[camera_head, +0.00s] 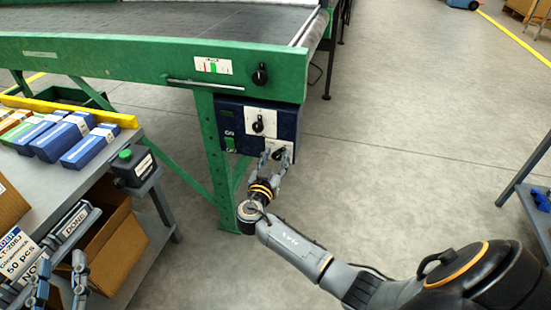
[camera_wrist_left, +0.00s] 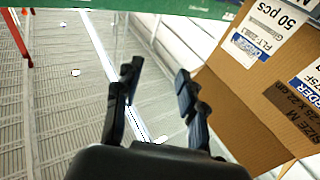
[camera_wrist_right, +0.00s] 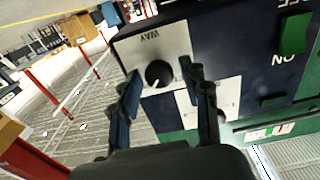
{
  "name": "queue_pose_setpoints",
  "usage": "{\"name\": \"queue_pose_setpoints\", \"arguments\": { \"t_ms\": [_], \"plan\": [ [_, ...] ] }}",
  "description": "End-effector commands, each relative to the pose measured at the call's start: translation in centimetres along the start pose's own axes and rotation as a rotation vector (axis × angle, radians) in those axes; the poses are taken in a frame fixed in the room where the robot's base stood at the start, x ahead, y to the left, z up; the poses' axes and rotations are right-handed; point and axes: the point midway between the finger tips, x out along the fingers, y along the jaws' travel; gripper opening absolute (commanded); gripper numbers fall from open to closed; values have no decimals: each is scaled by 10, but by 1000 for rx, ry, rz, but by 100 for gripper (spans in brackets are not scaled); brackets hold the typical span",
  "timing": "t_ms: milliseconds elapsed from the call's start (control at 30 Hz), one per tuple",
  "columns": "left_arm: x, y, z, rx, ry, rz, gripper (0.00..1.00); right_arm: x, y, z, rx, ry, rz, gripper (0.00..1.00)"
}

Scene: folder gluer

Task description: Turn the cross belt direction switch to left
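The dark blue control box (camera_head: 229,113) hangs under the green machine frame. It carries a white plate with a black knob (camera_head: 257,126) and a lower white plate with another knob, mostly behind my right gripper (camera_head: 275,156). In the right wrist view, this lower black knob (camera_wrist_right: 158,73) lies between the two open fingertips of my right gripper (camera_wrist_right: 161,74); I cannot tell whether they touch it. The direction wording is not readable. My left gripper (camera_head: 60,277) is open and empty at the lower left; it also shows in the left wrist view (camera_wrist_left: 158,74).
A third knob (camera_head: 260,75) sits on the green frame (camera_head: 140,58) above the box. A grey table (camera_head: 100,178) with blue boxes (camera_head: 60,140) and a cardboard box (camera_wrist_left: 240,90) stands left.

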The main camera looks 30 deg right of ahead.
Motion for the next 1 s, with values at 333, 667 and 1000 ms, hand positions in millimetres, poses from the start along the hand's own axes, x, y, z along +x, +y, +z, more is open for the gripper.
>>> {"name": "queue_pose_setpoints", "arguments": {
  "t_ms": [333, 667, 1000],
  "plan": [
    [0, 0, 0, 0, -1, -1, 40, 0, 0, 0, -3, -1, 0, 0],
    [0, 0, -3, 0, 24, 0, 40, -1, 0, 1, -111, -3, 1, 0],
    [0, 2, -13, -3, 72, 4, 40, 0, -1, 1, -402, -2, 1, 0]
  ]
}}
